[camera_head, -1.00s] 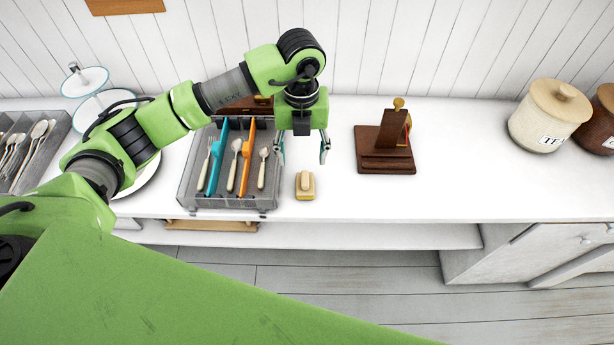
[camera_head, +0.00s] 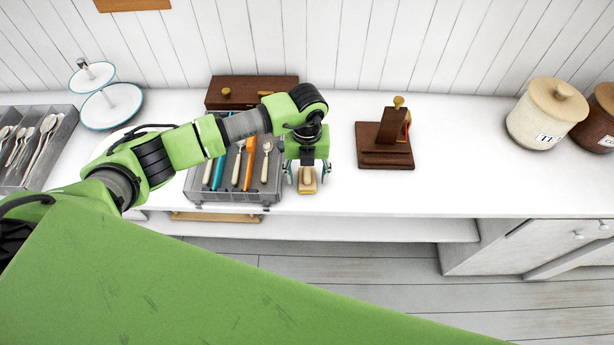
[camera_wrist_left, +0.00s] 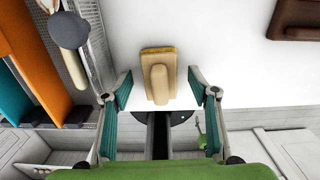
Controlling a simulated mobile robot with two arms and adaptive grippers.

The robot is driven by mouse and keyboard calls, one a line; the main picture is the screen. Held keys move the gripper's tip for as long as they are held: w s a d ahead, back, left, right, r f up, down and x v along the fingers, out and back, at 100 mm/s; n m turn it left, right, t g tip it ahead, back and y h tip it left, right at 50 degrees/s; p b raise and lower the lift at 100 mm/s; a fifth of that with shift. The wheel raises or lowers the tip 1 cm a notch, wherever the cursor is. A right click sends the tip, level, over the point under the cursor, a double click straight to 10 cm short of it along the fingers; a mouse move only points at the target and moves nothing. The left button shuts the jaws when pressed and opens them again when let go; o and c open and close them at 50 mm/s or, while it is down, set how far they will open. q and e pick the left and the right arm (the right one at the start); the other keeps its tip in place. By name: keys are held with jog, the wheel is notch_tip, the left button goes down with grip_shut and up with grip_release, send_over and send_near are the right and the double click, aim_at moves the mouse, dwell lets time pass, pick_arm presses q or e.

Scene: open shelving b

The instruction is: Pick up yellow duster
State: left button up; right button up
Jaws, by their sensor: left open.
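The yellow duster (camera_head: 307,186) is a small block with a tan handle and a yellow edge. It lies on the white counter, just right of the cutlery tray. My left gripper (camera_head: 307,182) is over it, open, with one finger to each side of it in the head view. In the left wrist view the duster (camera_wrist_left: 158,72) lies between and a little beyond the open fingers of my left gripper (camera_wrist_left: 162,92). I see no finger touching it. The gripper hides part of the duster in the head view. My right gripper is not in view.
The grey cutlery tray (camera_head: 232,197) stands close on the left, holding several utensils. A dark wooden stand (camera_head: 385,158) is on the right, with free white counter between. A dark wooden box (camera_head: 252,90) lies behind the tray. The counter's front edge is close in front of the duster.

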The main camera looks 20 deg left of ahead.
pick_arm(q)
jog(key=c, duration=1.2)
jog(key=shift+r, duration=0.1)
jog(key=shift+w+r, duration=0.1)
jog(key=shift+r, duration=0.45)
jog(key=s+d+r+b, duration=0.1)
jog(key=d+r+b, duration=0.1)
jog(key=d+r, duration=0.2)
jog(key=s+d+r+b, duration=0.1)
jog(key=d+r+b, duration=0.1)
jog(key=d+r, duration=0.2)
jog(key=s+d+r+b, duration=0.1)
jog(key=d+r, duration=0.2)
jog(key=d, duration=0.2)
jog(key=shift+s+d+r+b, duration=0.25)
jog(key=shift+d+r+b, duration=0.05)
jog(key=shift+r+b, duration=0.1)
jog(key=shift+o, duration=0.6)
